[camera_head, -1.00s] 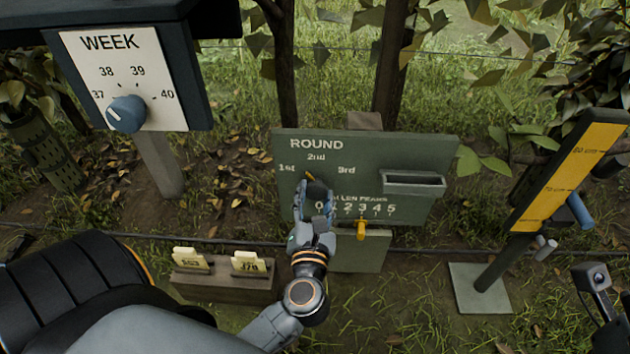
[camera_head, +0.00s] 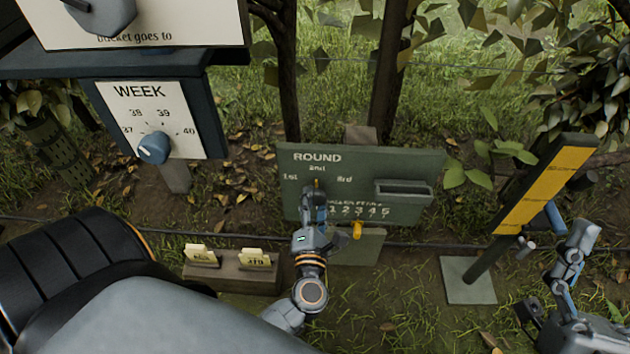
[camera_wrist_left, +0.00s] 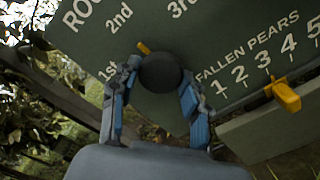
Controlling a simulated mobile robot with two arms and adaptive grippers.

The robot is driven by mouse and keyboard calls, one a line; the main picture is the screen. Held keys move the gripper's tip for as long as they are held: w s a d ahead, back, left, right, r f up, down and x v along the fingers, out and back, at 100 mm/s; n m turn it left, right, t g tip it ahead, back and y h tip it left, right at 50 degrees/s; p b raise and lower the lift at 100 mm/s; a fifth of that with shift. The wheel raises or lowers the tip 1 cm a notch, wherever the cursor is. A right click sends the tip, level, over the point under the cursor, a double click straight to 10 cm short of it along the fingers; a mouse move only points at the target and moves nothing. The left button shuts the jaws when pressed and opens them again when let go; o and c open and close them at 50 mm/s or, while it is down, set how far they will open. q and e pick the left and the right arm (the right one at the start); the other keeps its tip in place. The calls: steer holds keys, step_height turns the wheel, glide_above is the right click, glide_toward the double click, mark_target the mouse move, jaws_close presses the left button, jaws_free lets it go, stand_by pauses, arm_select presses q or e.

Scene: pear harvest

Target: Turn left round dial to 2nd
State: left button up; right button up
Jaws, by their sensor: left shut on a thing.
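The green ROUND board (camera_head: 410,165) has 1st, 2nd and 3rd marks. Its dark round dial (camera_wrist_left: 160,73) shows in the left wrist view, with a yellow pointer (camera_wrist_left: 143,47) aimed at the 2nd mark. In the head view the pointer (camera_head: 317,184) stands upright below 2nd. My left gripper (camera_head: 314,196) is shut on the dial, one finger on each side, as the left wrist view also shows (camera_wrist_left: 158,95). It hides most of the dial in the head view. My right gripper (camera_head: 572,262) is at the right edge, away from the board; its jaw state is unclear.
A WEEK panel (camera_head: 180,105) with a blue knob (camera_head: 154,148) stands at the left. A yellow lever (camera_head: 357,230) sits under the fallen pears numbers. A wooden block (camera_head: 230,272) with two tags stands front left. A yellow gauge post (camera_head: 548,185) stands right.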

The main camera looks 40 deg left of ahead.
arm_select(q)
steer(key=shift+m, duration=0.3)
arm_select(e)
steer(key=shift+w+a+f+g+h, duration=0.15)
steer(key=shift+w+f+g+h, duration=0.25)
steer(key=shift+w+f+g, duration=0.55)
steer(key=shift+w+r+t, duration=0.1)
steer(key=shift+t, duration=0.15)
arm_select(q)
steer(key=o, duration=1.1)
steer(key=shift+o, duration=0.2)
steer(key=v, duration=1.2)
